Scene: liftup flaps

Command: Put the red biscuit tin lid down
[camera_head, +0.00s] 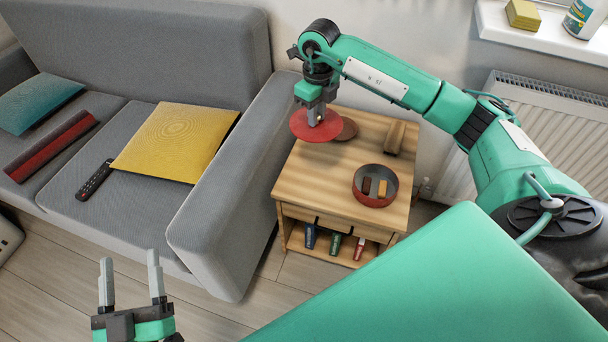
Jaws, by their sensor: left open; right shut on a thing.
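The red biscuit tin lid (301,126) is a flat red disc over the back left part of the wooden side table (307,182). My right gripper (316,118) comes down from above and is shut on the lid. I cannot tell whether the lid touches the table top. The open biscuit tin (374,200), round with a red outside, stands at the table's front right with a dark piece and a yellow piece inside. My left gripper (131,278) is open and empty at the bottom left, low in front of the sofa.
A brown disc (347,129) lies just right of the lid, and a brown block (395,137) is at the back right. The sofa (225,200) holds cushions and a remote (95,179). A radiator (545,125) is at right.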

